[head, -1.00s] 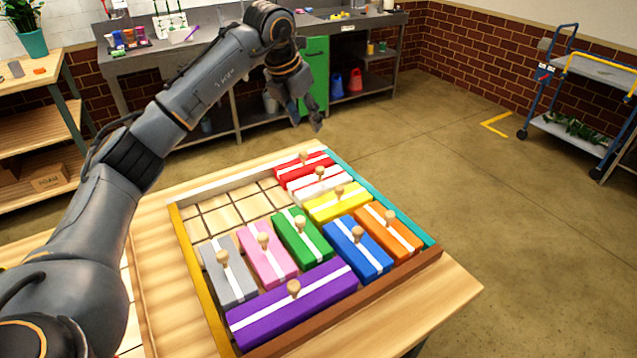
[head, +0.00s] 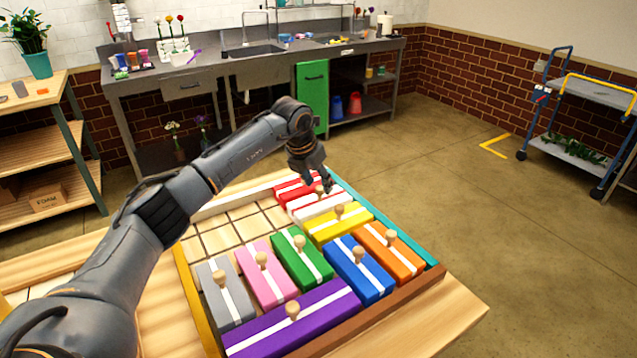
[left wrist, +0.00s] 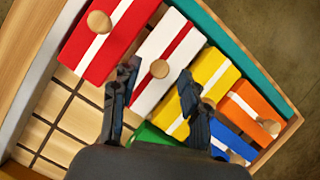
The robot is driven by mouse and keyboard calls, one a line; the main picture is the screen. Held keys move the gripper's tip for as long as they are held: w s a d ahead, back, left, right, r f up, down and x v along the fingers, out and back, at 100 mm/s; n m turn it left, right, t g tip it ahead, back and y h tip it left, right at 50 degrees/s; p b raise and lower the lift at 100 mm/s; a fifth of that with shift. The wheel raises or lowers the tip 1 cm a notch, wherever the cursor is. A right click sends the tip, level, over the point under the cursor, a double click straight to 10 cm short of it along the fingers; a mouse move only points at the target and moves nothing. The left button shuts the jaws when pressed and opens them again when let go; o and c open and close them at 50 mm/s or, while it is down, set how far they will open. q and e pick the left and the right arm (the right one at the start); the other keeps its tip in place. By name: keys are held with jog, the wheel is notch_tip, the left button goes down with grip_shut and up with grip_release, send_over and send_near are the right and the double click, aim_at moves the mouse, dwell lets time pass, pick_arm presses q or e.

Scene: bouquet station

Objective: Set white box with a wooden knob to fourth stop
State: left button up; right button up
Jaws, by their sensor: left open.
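The white box with a red stripe (head: 318,207) lies in the tray between the red box (head: 290,191) and the yellow box (head: 338,225). In the left wrist view the white box (left wrist: 160,95) shows its round wooden knob (left wrist: 159,69). My left gripper (head: 323,186) is open above the white box and hides its knob in the head view. In the left wrist view the two fingers (left wrist: 155,95) stand apart, one over the white box's near end and one over the yellow box (left wrist: 200,85). The knob lies ahead of and between them. My right gripper is out of view.
The tray (head: 365,325) also holds grey, pink, green (head: 302,262), blue, orange and purple (head: 290,325) knobbed boxes. Bare gridded cells (head: 225,232) lie to the left of the white box. A teal wall (head: 400,232) bounds the right side.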

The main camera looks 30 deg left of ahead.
pick_arm(q)
jog(key=shift+x, duration=0.9)
jog(key=shift+c, duration=0.5)
grip_shut()
